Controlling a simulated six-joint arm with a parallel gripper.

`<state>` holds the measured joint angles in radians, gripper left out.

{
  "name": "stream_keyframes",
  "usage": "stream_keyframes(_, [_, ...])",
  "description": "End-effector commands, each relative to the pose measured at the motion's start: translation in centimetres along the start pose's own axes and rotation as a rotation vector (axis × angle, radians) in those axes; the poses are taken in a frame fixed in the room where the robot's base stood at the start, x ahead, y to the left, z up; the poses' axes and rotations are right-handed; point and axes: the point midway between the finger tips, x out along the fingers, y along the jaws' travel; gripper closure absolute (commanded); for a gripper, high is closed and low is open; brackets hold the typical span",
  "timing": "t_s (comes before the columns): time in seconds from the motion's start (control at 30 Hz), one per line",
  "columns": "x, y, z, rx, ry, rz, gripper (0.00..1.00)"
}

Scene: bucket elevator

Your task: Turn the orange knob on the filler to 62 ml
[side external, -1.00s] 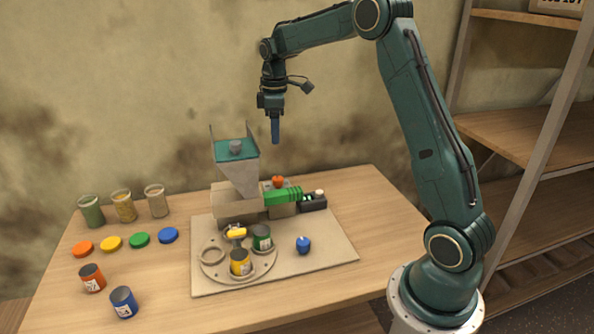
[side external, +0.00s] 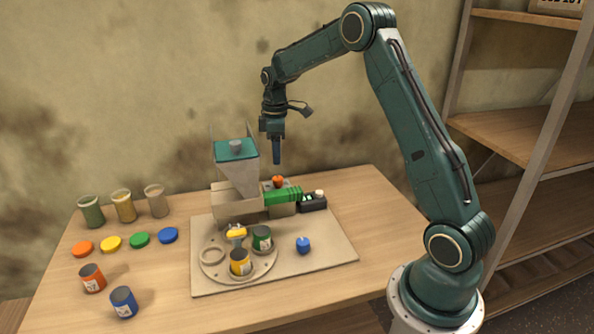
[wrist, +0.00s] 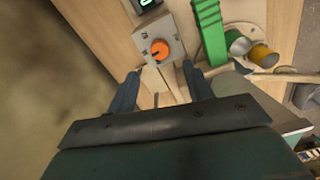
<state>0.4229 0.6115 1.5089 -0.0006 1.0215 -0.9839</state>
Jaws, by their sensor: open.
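The orange knob (side external: 278,181) sits on the filler behind its green ribbed part. In the wrist view the orange knob (wrist: 160,50) is on a grey box (wrist: 150,36), with a dark mark on its face; I cannot read a setting. The filler's hopper (side external: 236,165) stands left of the knob. A small display (wrist: 146,3) is cut off at the top of the wrist view. My gripper (side external: 277,163) points down just above the knob, apart from it. In the wrist view my open gripper (wrist: 160,84) has its two blue fingers apart, with nothing between them.
A round turntable (side external: 212,272) with a yellow tin (side external: 240,263) and a green tin (side external: 262,238) stands in front of the filler. A blue knob (side external: 303,245) is on the board (side external: 335,245). Jars, coloured lids and loose tins stand at the left.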

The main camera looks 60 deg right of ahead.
Motion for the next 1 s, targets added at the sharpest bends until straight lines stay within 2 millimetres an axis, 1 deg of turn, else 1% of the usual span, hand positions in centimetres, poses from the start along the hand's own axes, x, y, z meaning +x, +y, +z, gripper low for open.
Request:
stream_keyframes(0.03, [0.9, 0.0, 0.0, 0.000, -0.002, -0.003, 0.49])
stream_keyframes(0.1, [2.0, -0.1, 0.0, 0.000, -0.002, -0.004, 0.49])
stream_keyframes(0.3, [5.0, -0.1, 0.0, 0.000, -0.001, -0.003, 0.49])
stream_keyframes(0.5, [7.0, 0.0, 0.0, 0.000, 0.000, -0.002, 0.49])
stream_keyframes(0.7, [7.9, 0.0, 0.0, 0.000, 0.000, -0.001, 0.49])
stream_keyframes(0.97, [8.0, 0.0, 0.0, 0.000, 0.000, 0.000, 0.49])
stream_keyframes(1.0, [8.0, 0.0, 0.0, 0.000, 0.000, 0.000, 0.53])
